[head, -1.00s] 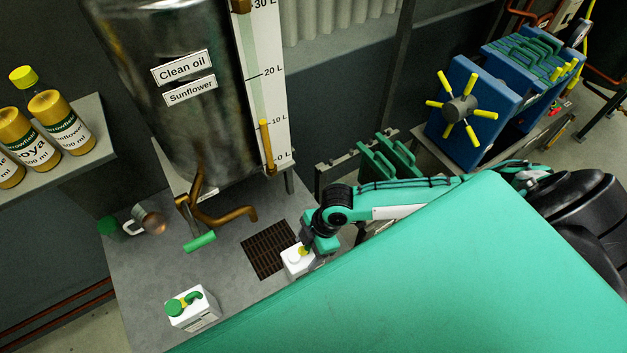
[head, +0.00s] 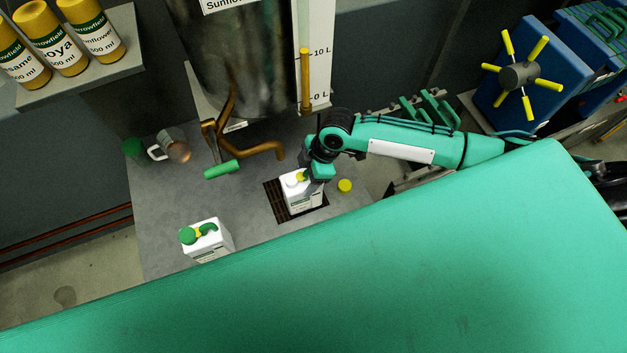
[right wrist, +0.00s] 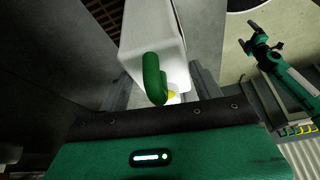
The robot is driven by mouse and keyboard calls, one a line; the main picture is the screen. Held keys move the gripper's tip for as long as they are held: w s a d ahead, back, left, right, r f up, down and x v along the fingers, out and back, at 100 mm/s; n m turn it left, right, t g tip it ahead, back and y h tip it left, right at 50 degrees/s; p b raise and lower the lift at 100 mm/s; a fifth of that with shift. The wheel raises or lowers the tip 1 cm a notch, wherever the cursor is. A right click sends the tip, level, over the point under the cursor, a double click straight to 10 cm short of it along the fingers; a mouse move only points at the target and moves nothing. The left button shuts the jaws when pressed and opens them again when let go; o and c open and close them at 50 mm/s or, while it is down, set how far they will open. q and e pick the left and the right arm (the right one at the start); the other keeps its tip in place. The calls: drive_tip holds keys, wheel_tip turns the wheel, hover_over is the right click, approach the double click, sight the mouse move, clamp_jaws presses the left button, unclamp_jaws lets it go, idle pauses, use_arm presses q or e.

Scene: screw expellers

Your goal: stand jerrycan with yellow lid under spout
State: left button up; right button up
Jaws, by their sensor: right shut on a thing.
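The white jerrycan (head: 304,198) stands or hovers low over the dark grate; I cannot tell if it touches. It looks upright, with a white neck and a yellow patch on top. My right gripper (head: 314,176) is shut on it from above. In the right wrist view the white jerrycan (right wrist: 150,30) shows with a green handle (right wrist: 155,78) near the jaws. A loose yellow lid (head: 345,185) lies on the bench to its right. The brass spout (head: 268,150) ends behind and slightly left of the jerrycan. My left gripper is not seen in the head view.
A second white jerrycan (head: 212,243) with green lid stands at front left. A green-handled valve (head: 222,169) and a metal mug (head: 173,147) are behind it. The grate (head: 277,205) is partly covered. Bare bench (head: 180,205) lies left of it.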

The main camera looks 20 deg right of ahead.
drive_tip(key=shift+w+a+f+b, duration=0.2)
drive_tip(key=shift+w, duration=0.45)
drive_tip(key=shift+w+a+f+b, duration=0.15)
drive_tip(key=shift+w+b, duration=0.05)
drive_tip(key=shift+w, duration=0.5)
drive_tip(key=shift+w+a+f+b, duration=0.2)
drive_tip(key=shift+w, duration=0.45)
drive_tip(key=o, duration=1.4)
drive_tip(key=shift+c, duration=0.2)
drive_tip(key=b+v, duration=0.3)
drive_tip(key=v, duration=1)
drive_tip(key=shift+d+r, duration=0.2)
drive_tip(key=shift+r, duration=0.15)
drive_tip(key=shift+s, duration=0.1)
